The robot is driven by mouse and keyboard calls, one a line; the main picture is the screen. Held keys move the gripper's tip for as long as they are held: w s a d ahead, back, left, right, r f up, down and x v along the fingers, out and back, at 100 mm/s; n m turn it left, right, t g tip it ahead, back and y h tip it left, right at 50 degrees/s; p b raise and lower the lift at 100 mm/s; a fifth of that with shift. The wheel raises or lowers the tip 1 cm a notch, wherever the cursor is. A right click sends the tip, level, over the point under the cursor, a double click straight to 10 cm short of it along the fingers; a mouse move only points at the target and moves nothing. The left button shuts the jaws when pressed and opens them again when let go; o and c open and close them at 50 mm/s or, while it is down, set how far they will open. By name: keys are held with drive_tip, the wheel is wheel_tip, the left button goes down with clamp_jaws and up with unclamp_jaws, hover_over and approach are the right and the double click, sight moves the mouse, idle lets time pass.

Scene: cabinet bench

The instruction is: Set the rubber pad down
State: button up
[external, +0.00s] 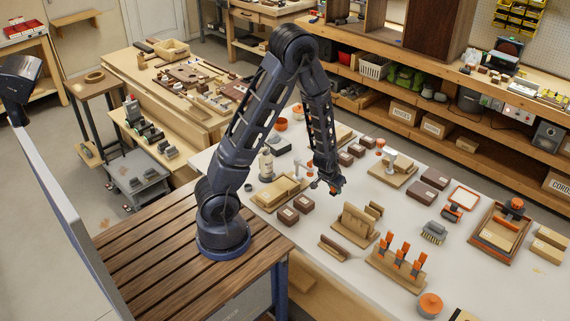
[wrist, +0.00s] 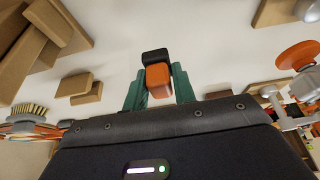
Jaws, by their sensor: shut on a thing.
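My gripper (wrist: 158,88) is shut on a small orange and black block, which I take to be the rubber pad (wrist: 158,76). The pad sits between the two green fingers in the wrist view, with its black end beyond the orange part. In the external view my gripper (external: 331,190) hangs over the white bench top (external: 345,260), near its middle. The pad is mostly hidden there; only a hint of orange shows at the fingertips. I cannot tell how high it is above the surface.
Around my gripper stand dark boxes (external: 303,204), a slotted wooden holder (external: 356,224), a rack with orange-handled tools (external: 396,265) and a white device on a wooden base (external: 394,166). A brush (external: 433,232) lies to the right. Bare bench shows between them.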

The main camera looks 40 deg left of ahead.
sight(333, 192)
drive_tip(key=shift+f, duration=2.15)
drive_tip(key=shift+f, duration=0.1)
drive_tip(key=o, duration=1)
drive_tip(key=shift+v, duration=6.05)
